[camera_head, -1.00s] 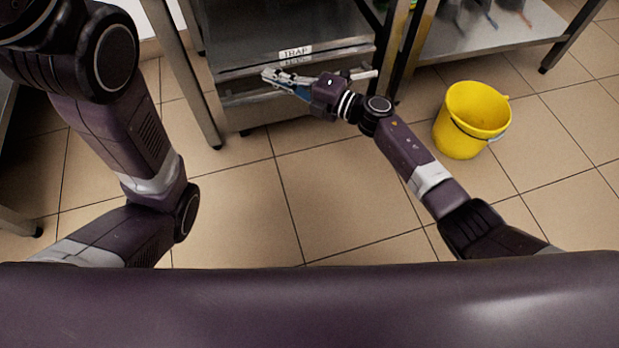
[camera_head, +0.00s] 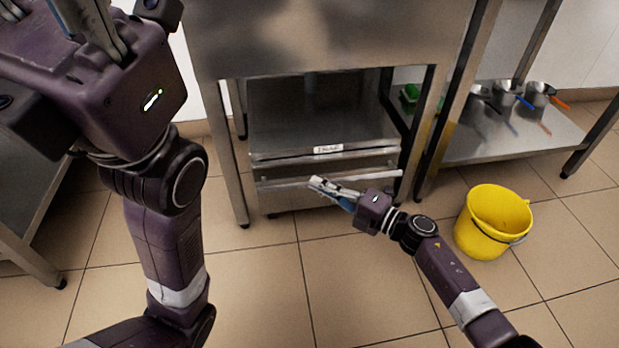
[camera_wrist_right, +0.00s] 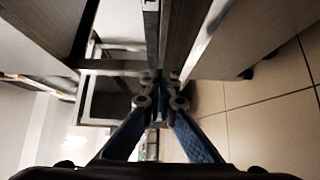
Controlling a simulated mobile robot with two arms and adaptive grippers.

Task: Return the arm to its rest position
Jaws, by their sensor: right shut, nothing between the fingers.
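My right arm reaches in from the lower right in the head view. Its gripper (camera_head: 318,182) is shut and empty, just in front of the long bar handle (camera_head: 384,174) of the low drawer under the steel machine. I cannot tell whether the fingertips touch the bar. In the right wrist view the fingertips (camera_wrist_right: 158,78) meet, with dark and steel surfaces close beyond them. My left arm stands raised at the left, and its gripper (camera_head: 92,22) is cut off by the top edge, so its opening is unclear.
The steel machine (camera_head: 325,35) stands ahead on legs, with a labelled drawer front (camera_head: 285,160) below. A yellow bucket (camera_head: 480,238) stands on the tiled floor right of my right arm. A steel shelf (camera_head: 510,137) with pans is at the right. Floor between my arms is clear.

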